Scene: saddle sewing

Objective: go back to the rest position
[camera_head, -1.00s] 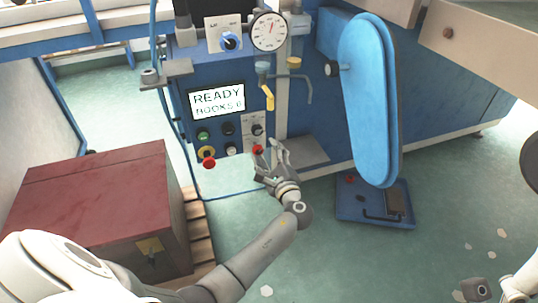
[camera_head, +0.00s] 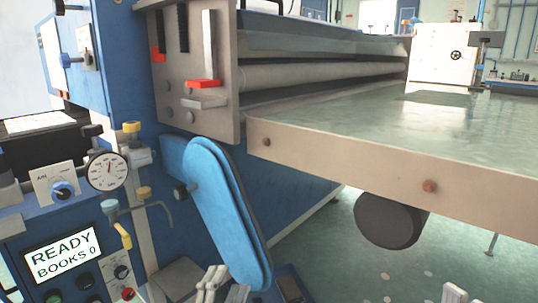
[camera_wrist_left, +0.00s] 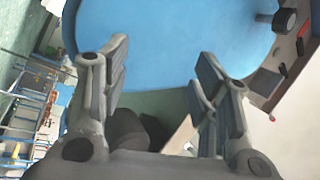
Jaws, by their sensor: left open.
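My left gripper (camera_head: 222,287) shows at the bottom edge of the head view, in front of the lower end of a long blue rounded cover (camera_head: 215,210). In the left wrist view my left gripper (camera_wrist_left: 162,85) is open, with nothing between its fingers. The blue cover (camera_wrist_left: 170,40) fills the top of that view beyond the fingers; I cannot tell how far off it is. Part of my right gripper (camera_head: 455,293) shows at the bottom right edge of the head view; most of it is cut off, so its opening is hidden.
The control panel with a READY screen (camera_head: 62,257) and a gauge (camera_head: 107,171) stands at the left. A wide metal table (camera_head: 400,135) spans the right. A dark round part (camera_head: 390,220) hangs under its edge. Green floor below is partly clear.

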